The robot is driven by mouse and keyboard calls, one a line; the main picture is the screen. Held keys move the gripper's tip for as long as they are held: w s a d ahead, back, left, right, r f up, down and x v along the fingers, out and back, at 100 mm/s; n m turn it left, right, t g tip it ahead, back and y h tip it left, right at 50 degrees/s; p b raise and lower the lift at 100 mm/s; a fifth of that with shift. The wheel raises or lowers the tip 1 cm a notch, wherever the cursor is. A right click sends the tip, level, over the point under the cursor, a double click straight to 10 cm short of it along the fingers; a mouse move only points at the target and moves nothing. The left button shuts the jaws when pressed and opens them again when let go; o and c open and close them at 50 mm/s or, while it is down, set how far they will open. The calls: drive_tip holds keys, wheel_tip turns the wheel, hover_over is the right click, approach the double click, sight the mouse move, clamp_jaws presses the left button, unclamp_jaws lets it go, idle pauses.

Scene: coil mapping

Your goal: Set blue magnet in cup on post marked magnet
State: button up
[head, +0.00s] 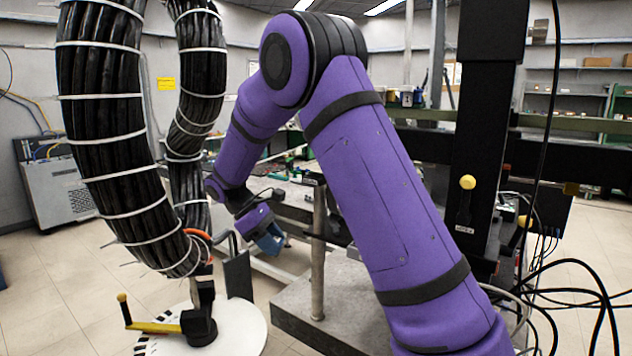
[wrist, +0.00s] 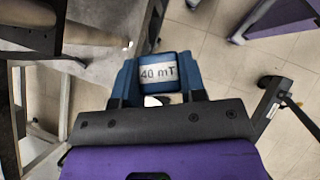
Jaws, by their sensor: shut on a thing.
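The blue magnet (wrist: 158,60), a small block with a white label reading "40 mT", sits between the blue fingers of my gripper (wrist: 160,80) in the wrist view. My gripper is shut on it and holds it in the air, with tiled floor far below. In the head view my gripper (head: 270,242) hangs at the end of my purple arm, left of a metal post (head: 318,255). The magnet cannot be told from the blue fingers there. I can make out no cup and no "magnet" marking in either view.
The post rises from a grey block (head: 345,300). Thick black cable bundles (head: 105,120) hang at left, above a white round plate (head: 240,330) and a yellow-handled crank (head: 150,325). A black column (head: 485,150) stands at right. A cluttered bench lies behind my gripper.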

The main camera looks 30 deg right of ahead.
drive_tip(key=s+d+r+n+t+h, duration=0.2)
drive_tip(key=s+r+n+h, duration=0.15)
drive_tip(key=r, duration=0.75)
drive_tip(key=s+d+r+n+t+h, duration=0.1)
drive_tip(key=s+r+n+t+h, duration=0.3)
drive_tip(key=r, duration=0.7)
drive_tip(key=shift+n+g+y, duration=0.35)
drive_tip(key=shift+g+y, duration=0.3)
drive_tip(key=shift+g, duration=0.05)
drive_tip(key=w+d, duration=0.3)
drive_tip(key=w+d+f, duration=0.1)
drive_tip(key=w+d, duration=0.2)
drive_tip(key=d, duration=0.1)
drive_tip(key=w+d, duration=0.3)
drive_tip(key=w, duration=0.1)
drive_tip(key=shift+d+f, duration=0.15)
drive_tip(key=shift+d, duration=0.2)
wheel_tip(320, 180, down, 4)
drive_tip(key=shift+w+d+r, duration=0.15)
drive_tip(key=shift+r, duration=0.05)
drive_tip(key=shift+f, duration=0.6)
drive_tip(key=o, duration=1.1)
drive_tip(key=shift+f, duration=0.15)
